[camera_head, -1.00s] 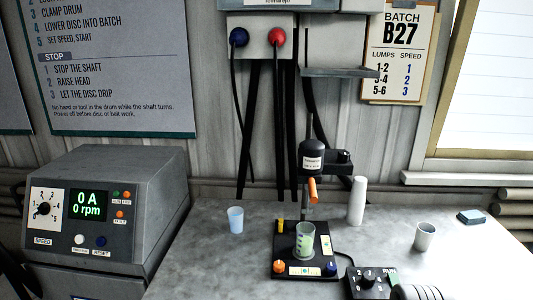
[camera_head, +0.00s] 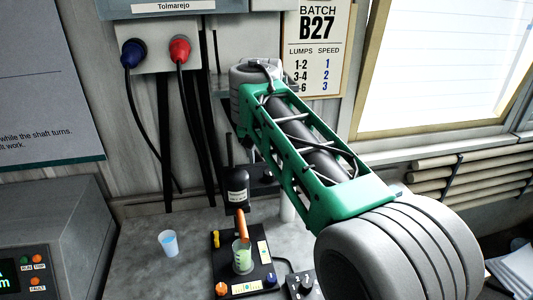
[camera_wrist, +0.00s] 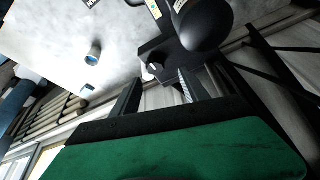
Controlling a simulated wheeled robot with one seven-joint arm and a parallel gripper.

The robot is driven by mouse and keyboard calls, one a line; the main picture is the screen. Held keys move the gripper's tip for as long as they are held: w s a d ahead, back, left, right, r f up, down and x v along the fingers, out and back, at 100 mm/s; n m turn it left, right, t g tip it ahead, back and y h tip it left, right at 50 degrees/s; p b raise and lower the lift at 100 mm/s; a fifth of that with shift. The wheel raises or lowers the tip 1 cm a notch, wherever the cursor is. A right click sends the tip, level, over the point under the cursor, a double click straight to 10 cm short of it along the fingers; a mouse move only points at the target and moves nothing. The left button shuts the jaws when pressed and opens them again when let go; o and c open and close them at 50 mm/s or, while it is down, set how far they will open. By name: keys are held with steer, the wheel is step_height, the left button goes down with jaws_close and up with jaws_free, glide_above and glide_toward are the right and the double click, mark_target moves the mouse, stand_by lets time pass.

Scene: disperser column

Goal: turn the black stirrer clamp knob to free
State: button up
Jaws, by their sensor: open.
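The black stirrer clamp knob (camera_wrist: 152,68) shows in the wrist view with a white mark on its face, on a dark clamp block beside the rounded black stirrer motor (camera_wrist: 205,25). In the head view the stirrer motor (camera_head: 236,186) hangs above a beaker of green liquid (camera_head: 243,258) on a black base plate (camera_head: 224,262); the clamp to its right is partly covered by my arm. My gripper (camera_wrist: 168,86) is open, and nothing shows held between its dark fingers. The knob lies just beyond the fingertips. The head view does not show the fingers clearly.
A pale blue cup (camera_head: 168,243) stands left of the base plate. A black control box (camera_head: 303,286) sits at its right. Blue (camera_head: 132,52) and red (camera_head: 180,49) plugs with hanging cables are on the wall panel behind.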

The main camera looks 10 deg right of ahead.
mark_target(270, 172)
steer(key=x, duration=0.3)
steer(key=d+x, duration=0.1)
steer(key=x, duration=0.2)
steer(key=shift+d+f, duration=0.1)
steer(key=shift+d, duration=0.05)
steer(key=shift+w+f, duration=0.15)
steer(key=shift+f, duration=0.25)
jaws_close()
